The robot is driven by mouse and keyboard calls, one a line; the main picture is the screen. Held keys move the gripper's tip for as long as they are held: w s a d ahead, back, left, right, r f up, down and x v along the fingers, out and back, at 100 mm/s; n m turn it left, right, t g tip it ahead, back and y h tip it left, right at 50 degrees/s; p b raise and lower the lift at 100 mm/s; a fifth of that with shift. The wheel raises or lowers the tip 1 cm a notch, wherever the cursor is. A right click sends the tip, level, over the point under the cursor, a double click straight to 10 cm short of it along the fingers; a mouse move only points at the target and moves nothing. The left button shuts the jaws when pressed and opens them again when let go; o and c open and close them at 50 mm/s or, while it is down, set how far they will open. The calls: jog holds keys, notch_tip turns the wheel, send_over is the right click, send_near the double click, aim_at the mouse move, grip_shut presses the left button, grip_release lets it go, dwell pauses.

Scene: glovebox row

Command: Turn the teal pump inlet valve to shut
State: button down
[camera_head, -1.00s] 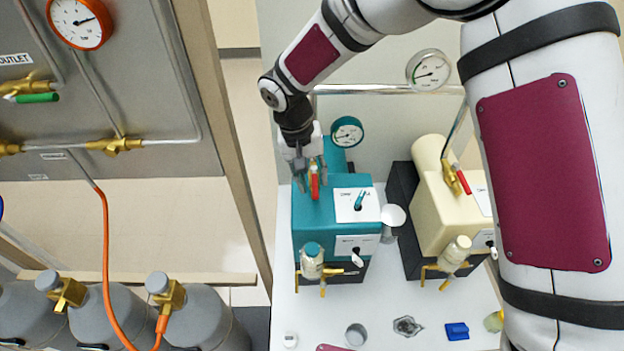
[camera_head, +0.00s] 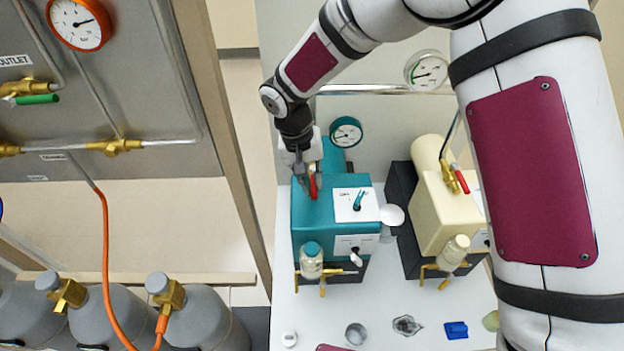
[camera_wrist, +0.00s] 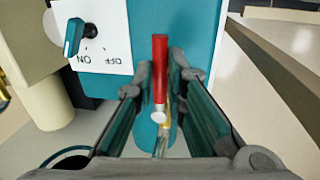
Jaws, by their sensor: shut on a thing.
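The teal pump (camera_head: 305,210) stands on the white bench, and its top fills the upper middle of the wrist view (camera_wrist: 200,25). Its inlet valve has a red lever handle (camera_head: 314,188), seen in the wrist view (camera_wrist: 160,65) pointing away from the gripper's base, roughly in line with the brass valve body (camera_wrist: 162,146). My gripper (camera_head: 308,182) is at the rear of the pump top, its fingers (camera_wrist: 160,82) on either side of the red handle and shut on it. The valve body is mostly hidden by my gripper in the head view.
A teal-rimmed gauge (camera_head: 346,132) stands close right of my gripper. A switch panel (camera_head: 356,205) is on the pump top. A cream pump (camera_head: 440,215) with its own red-handled valve (camera_head: 461,181) stands to the right. A wooden post (camera_head: 235,150) rises on the left.

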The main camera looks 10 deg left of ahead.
jog(key=a+m, duration=0.1)
jog(key=m, duration=0.1)
jog(key=a+m+g+b, duration=0.1)
jog(key=m, duration=0.1)
jog(key=shift+a+m, duration=0.25)
jog(key=shift+m, duration=0.15)
jog(key=a+m, duration=0.1)
jog(key=m, duration=0.1)
jog(key=w+a+m+b, duration=0.1)
jog(key=m, duration=0.1)
jog(key=shift+a+m+g, duration=0.1)
jog(key=shift+m+g, duration=0.2)
jog(key=shift+g, duration=0.1)
jog(key=m, duration=0.1)
jog(key=w+a+m, duration=0.1)
jog(key=m, duration=0.1)
jog(key=m+y+b, duration=0.1)
jog(key=shift+w+a+g, duration=0.25)
jog(key=shift+w+g, duration=0.05)
jog(key=shift+w, duration=0.1)
jog(key=shift+w+a+m+y+b, duration=0.2)
jog(key=shift+w+m, duration=0.3)
jog(key=shift+m, duration=0.6)
jog(key=shift+w+a+m+y+b, duration=0.15)
jog(key=shift+w+m, duration=0.35)
jog(key=shift+m, duration=0.6)
jog(key=c, duration=1.6)
grip_release()
jog(key=shift+c, duration=0.2)
jog(key=shift+w, duration=0.1)
